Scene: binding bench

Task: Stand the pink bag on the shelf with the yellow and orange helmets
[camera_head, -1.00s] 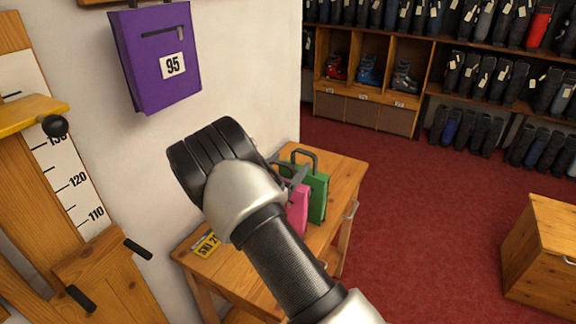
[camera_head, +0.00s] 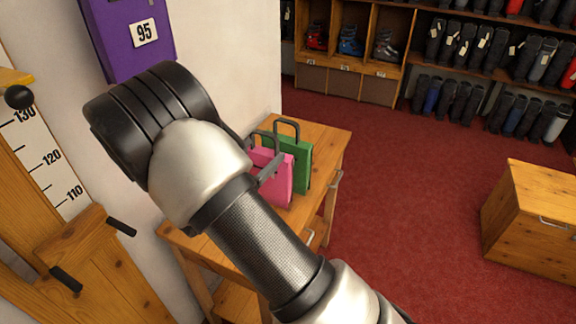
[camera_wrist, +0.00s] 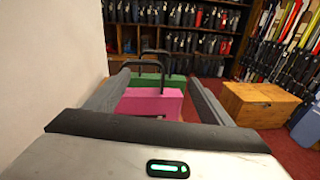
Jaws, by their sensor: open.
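The pink bag (camera_head: 274,180) stands upright on a wooden table (camera_head: 325,138), its dark handle raised. It also shows in the wrist view (camera_wrist: 150,106), between the two fingers of my gripper (camera_wrist: 159,77). The gripper is open, one finger on each side of the bag; I cannot tell whether either touches it. In the head view a grey finger (camera_head: 271,168) crosses in front of the bag, and my arm hides the rest of the gripper. No yellow or orange helmets show in any view.
A green bag (camera_head: 301,160) with a dark handle stands right behind the pink one. A white wall is close on the left, with a purple box (camera_head: 128,45) marked 95. Boot racks (camera_head: 400,60) stand at the back. A wooden chest (camera_head: 530,215) is at right; red floor between is clear.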

